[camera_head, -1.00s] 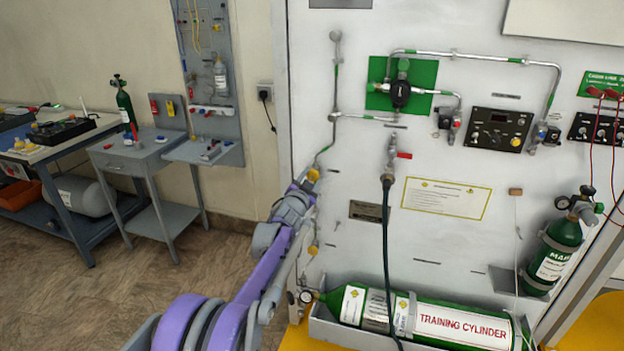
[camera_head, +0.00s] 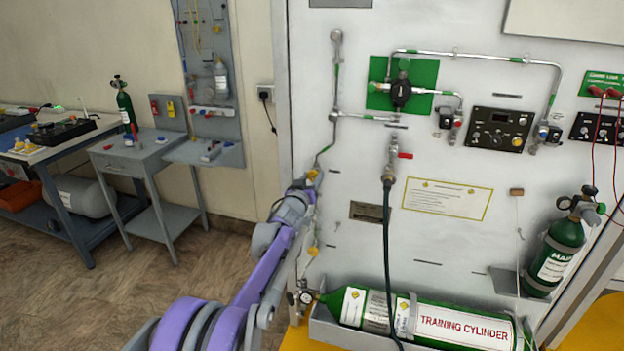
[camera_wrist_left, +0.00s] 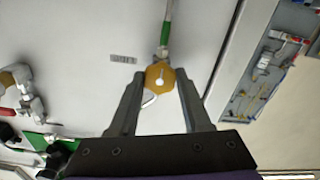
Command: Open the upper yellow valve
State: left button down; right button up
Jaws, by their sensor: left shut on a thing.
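The upper yellow valve (camera_head: 313,174) sits on the thin pipe near the left edge of the white panel. In the left wrist view its yellow six-sided knob (camera_wrist_left: 159,80) with a pale centre lies between my fingertips. My left gripper (camera_wrist_left: 162,75) is shut on this knob, one finger on each side. In the head view my left gripper (camera_head: 306,183) reaches the valve from below, and the arm hides part of it. A lower yellow valve (camera_head: 313,251) shows further down the same line, apart from the gripper. My right gripper is in neither view.
A green training cylinder (camera_head: 440,320) lies in a tray at the panel's foot. A dark hose (camera_head: 386,260) hangs from a red-handled valve (camera_head: 404,155) to the right. A grey side table (camera_head: 140,155) stands left, with open floor before it.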

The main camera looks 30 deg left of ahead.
pick_arm(q)
jog(key=shift+n, duration=0.3)
jog(key=shift+c, duration=1.8)
grip_release()
jog(key=v, duration=1.1)
